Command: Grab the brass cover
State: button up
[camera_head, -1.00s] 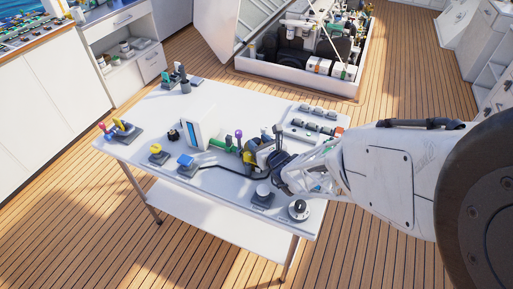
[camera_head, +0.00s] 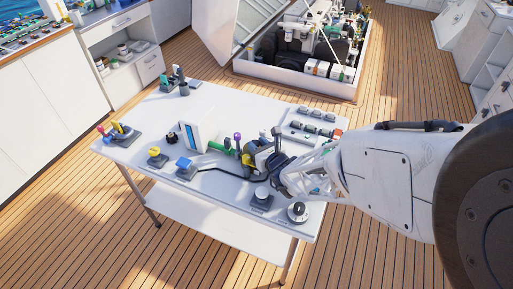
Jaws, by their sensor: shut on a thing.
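The brass cover (camera_head: 247,158) shows as a small yellowish patch at the tip of my gripper, over the green pipe assembly on the white table. My gripper (camera_head: 257,155) reaches in from the right and its dark fingers are shut on the cover. The fingers and wrist hide most of the cover, so I cannot tell whether it touches the pipe assembly. The green pipe (camera_head: 220,148) runs to the left of my gripper, with a purple knob (camera_head: 238,137) standing just behind.
A grey knob (camera_head: 262,194) and a black dial (camera_head: 298,212) sit at the front edge of the white table (camera_head: 215,205). A blue-topped switch (camera_head: 184,164) and yellow button (camera_head: 155,153) stand left. A tray of small parts (camera_head: 312,128) lies behind. The open engine hatch (camera_head: 300,70) is beyond.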

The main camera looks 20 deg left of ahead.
jog(key=shift+r, duration=0.15)
notch_tip(320, 180, up, 10)
dwell(0.6)
dwell(0.5)
